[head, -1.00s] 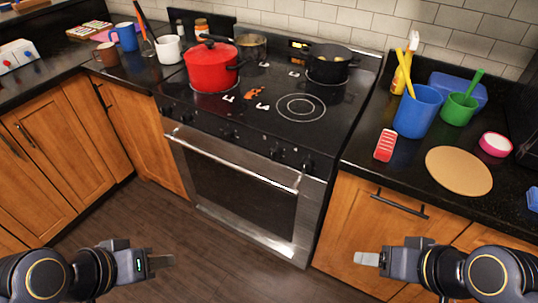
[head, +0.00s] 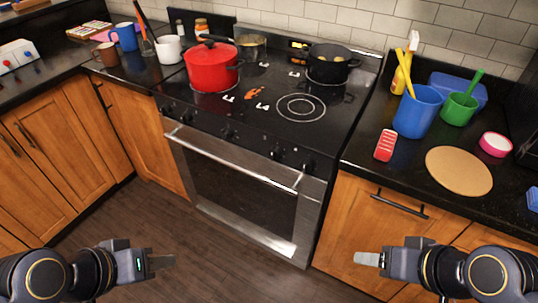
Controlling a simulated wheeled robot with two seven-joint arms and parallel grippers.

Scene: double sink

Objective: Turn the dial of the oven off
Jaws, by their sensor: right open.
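The oven (head: 240,190) stands in the middle, with a steel door and a long handle. Its dials sit in a row on the black front edge below the cooktop; one dark dial (head: 276,152) is right of centre and another (head: 228,133) is further left. The dial settings are too small to read. My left gripper (head: 172,261) is at the lower left, over the floor, away from the oven; its jaw opening cannot be made out. My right gripper (head: 358,258) is at the lower right, open and empty, in front of the cabinet. Neither touches a dial.
A red pot (head: 210,70) and a black pot (head: 330,68) stand on the cooktop. A blue cup (head: 417,112), a red grater (head: 385,146) and a round board (head: 459,171) are on the right counter. The floor (head: 190,230) before the oven is clear.

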